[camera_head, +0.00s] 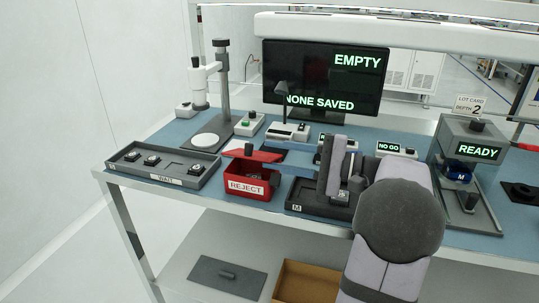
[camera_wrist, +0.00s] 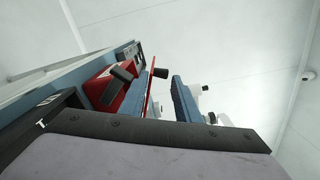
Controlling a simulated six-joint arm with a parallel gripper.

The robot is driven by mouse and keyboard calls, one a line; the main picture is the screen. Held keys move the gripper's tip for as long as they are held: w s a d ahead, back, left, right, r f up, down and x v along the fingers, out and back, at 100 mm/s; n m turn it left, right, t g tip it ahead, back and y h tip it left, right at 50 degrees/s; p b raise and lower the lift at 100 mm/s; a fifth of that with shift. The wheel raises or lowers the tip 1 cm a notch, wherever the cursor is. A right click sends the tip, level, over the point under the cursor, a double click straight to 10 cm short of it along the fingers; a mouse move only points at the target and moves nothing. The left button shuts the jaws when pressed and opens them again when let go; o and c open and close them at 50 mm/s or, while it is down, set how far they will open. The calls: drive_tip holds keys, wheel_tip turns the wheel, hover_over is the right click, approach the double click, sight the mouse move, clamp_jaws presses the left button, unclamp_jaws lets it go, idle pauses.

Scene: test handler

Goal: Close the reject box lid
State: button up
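The red reject box (camera_head: 248,188) stands near the front edge of the bench, its white label facing forward. Its mouth is open and something dark lies inside. The red lid (camera_head: 262,155) is raised and tilted at the back of the box, with a dark knob (camera_head: 249,149) near it. My gripper (camera_head: 281,155) reaches in from the right with its blue fingers sideways, close to the lid. In the wrist view the two fingers (camera_wrist: 163,80) are apart, and the thin red lid edge (camera_wrist: 151,88) shows between them. I cannot tell whether they touch it. The red box (camera_wrist: 108,92) is at the left there.
A grey WAIT tray (camera_head: 165,178) with several small parts lies left of the box. A dark tray marked M (camera_head: 300,207) is to its right, below my wrist. A microscope-like stand (camera_head: 224,85) and a monitor (camera_head: 325,80) stand behind. The READY machine (camera_head: 474,135) is far right.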

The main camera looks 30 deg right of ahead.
clamp_jaws()
drive_tip(key=a+r+n+g+h+p, duration=0.45)
drive_tip(key=a+g+p, duration=0.45)
drive_tip(key=p, duration=0.6)
drive_tip(key=w+d+r+g+h+p, duration=0.1)
drive_tip(key=w+d+r+h+p, duration=0.1)
drive_tip(key=r+p, duration=0.4)
drive_tip(key=w+d+r+g+h+p, duration=0.1)
drive_tip(key=w+d+r+h+p, duration=0.2)
drive_tip(key=r+h+p, duration=0.3)
wheel_tip(320, 180, up, 3)
drive_tip(key=shift+w+f+g+h+p, duration=0.1)
drive_tip(key=shift+w+g+h+p, duration=0.3)
drive_tip(key=shift+w+h, duration=0.2)
